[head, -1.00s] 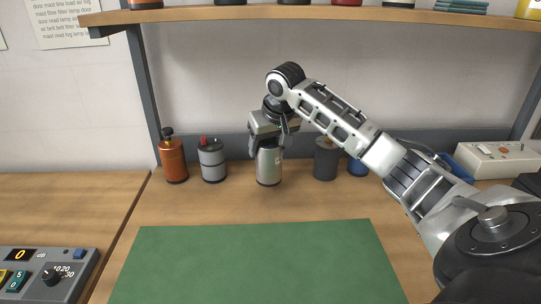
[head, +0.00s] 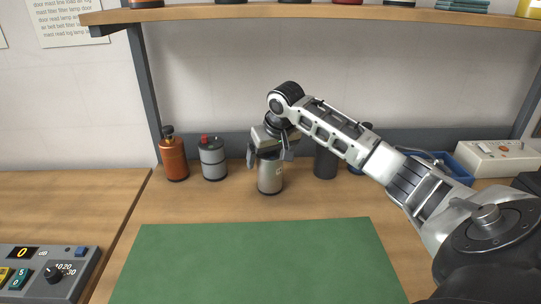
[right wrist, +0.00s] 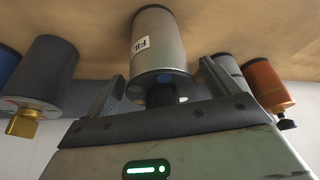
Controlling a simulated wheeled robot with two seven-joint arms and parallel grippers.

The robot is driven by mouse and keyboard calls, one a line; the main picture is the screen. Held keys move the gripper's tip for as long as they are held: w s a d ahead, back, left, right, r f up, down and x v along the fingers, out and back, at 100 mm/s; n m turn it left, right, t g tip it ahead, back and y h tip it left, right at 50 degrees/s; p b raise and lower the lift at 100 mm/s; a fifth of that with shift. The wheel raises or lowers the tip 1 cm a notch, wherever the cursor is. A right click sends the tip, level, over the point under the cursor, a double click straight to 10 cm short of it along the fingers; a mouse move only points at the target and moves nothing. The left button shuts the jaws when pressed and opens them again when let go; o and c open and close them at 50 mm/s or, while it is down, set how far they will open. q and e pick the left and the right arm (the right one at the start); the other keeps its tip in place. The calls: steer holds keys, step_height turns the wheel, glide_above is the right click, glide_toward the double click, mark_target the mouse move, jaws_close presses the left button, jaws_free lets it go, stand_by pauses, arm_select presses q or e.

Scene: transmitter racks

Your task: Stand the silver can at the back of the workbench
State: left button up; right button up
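The silver can (head: 270,178) stands upright on the workbench (head: 222,203), behind the green mat and slightly in front of the row of other cans. My right gripper (head: 269,156) is over its top, with a finger on each side. In the right wrist view the can (right wrist: 162,45), with part of a label showing, lies between the spread fingers (right wrist: 163,88). Gaps show on both sides, so the gripper is open around it. My left gripper is not in view.
An orange can (head: 173,160) and a grey can (head: 213,160) stand to the left. A dark can (head: 325,163) stands to the right, partly behind my arm. A shelf (head: 300,12) runs above. The green mat (head: 255,262) is bare.

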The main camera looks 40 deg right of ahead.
steer(key=v, duration=1.2)
steer(key=shift+r, duration=0.2)
